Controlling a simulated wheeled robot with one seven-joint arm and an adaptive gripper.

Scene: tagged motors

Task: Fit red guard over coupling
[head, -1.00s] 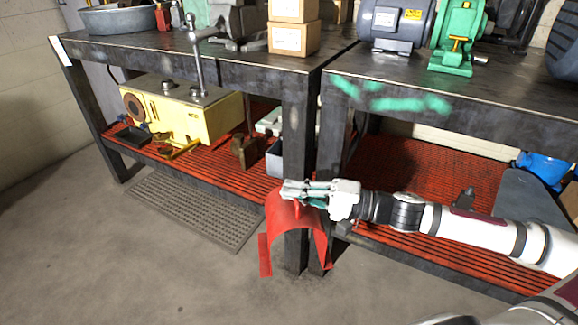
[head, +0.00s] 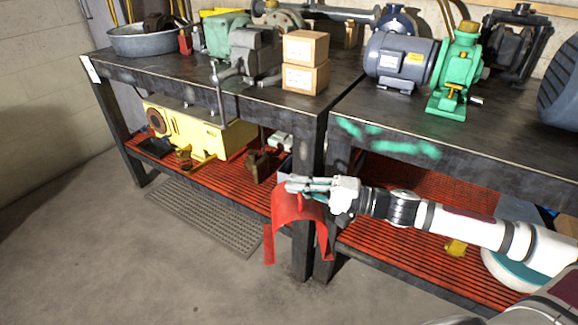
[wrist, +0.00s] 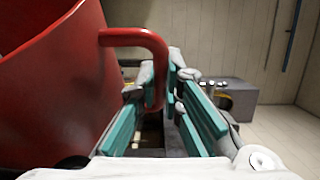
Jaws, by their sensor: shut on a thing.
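The red guard (head: 284,212) is an arched sheet with side flanges and a small handle on top. It hangs in front of the bench legs, below the bench top, with its arch upward. My gripper (head: 305,187) is shut on the guard's handle. In the wrist view, the red handle (wrist: 137,38) runs down between the teal finger pads of my gripper (wrist: 165,85), and the guard (wrist: 55,95) fills the left side. A blue-grey motor (head: 398,62) and a green machine (head: 456,75) stand side by side on the right bench. I cannot make out a coupling clearly.
Two cardboard boxes (head: 304,62) stand at the left bench's right end, beside a grey vise. A metal basin (head: 140,42) is at the far left. A yellow machine (head: 195,130) sits on the lower red shelf. The right bench's front top (head: 390,115) is bare.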

